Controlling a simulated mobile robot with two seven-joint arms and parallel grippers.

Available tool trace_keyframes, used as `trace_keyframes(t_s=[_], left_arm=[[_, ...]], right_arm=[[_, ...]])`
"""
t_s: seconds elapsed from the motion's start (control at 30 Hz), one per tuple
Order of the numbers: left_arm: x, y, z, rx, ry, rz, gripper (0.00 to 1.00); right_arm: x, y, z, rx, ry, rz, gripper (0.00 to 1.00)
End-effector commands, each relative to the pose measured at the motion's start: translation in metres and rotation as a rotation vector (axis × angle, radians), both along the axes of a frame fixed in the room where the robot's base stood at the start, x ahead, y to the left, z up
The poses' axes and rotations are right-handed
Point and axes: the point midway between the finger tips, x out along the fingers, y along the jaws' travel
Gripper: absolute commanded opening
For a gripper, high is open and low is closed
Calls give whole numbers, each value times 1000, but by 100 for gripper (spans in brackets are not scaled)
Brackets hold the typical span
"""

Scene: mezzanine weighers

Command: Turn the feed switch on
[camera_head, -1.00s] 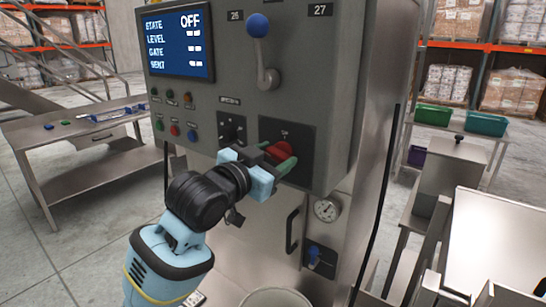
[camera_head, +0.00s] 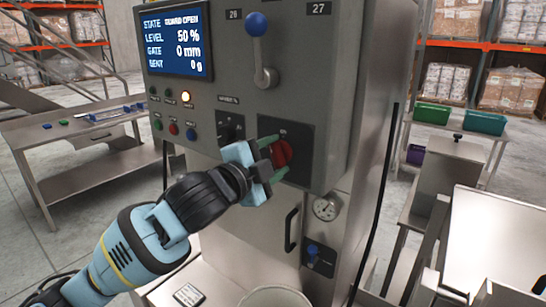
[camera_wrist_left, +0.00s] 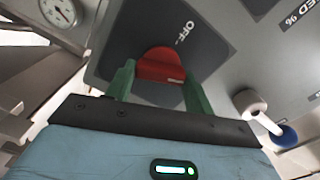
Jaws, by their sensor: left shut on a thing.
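The feed switch is a red rotary knob (camera_head: 283,153) on a dark square plate (camera_head: 303,135) on the front of the grey cabinet. In the left wrist view the knob (camera_wrist_left: 160,66) sits between my two green fingers, and the word OFF shows on the plate beside it. My left gripper (camera_head: 272,160) is shut on the red knob, with its fingers turned to lie one above the other in the head view. The display (camera_head: 176,40) reads GUARD OPEN, level 50 %, gate 0 mm. My right gripper is not in view.
A lever with a blue ball (camera_head: 257,24) stands above the switch. A lit yellow lamp (camera_head: 186,97) and several small buttons are left of it. A gauge (camera_head: 326,208), a door handle (camera_head: 291,230) and a blue knob (camera_head: 313,251) are below.

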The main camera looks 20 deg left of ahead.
Motion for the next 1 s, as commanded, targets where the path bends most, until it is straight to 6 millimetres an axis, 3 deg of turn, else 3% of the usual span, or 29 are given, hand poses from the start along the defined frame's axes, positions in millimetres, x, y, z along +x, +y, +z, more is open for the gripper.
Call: trace_keyframes(t_s=[0.5,1.0], left_arm=[[0,0,-2,313,-113,0,30],[0,-1,-2,370,-135,-1,30]], right_arm=[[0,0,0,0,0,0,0],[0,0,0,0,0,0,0]])
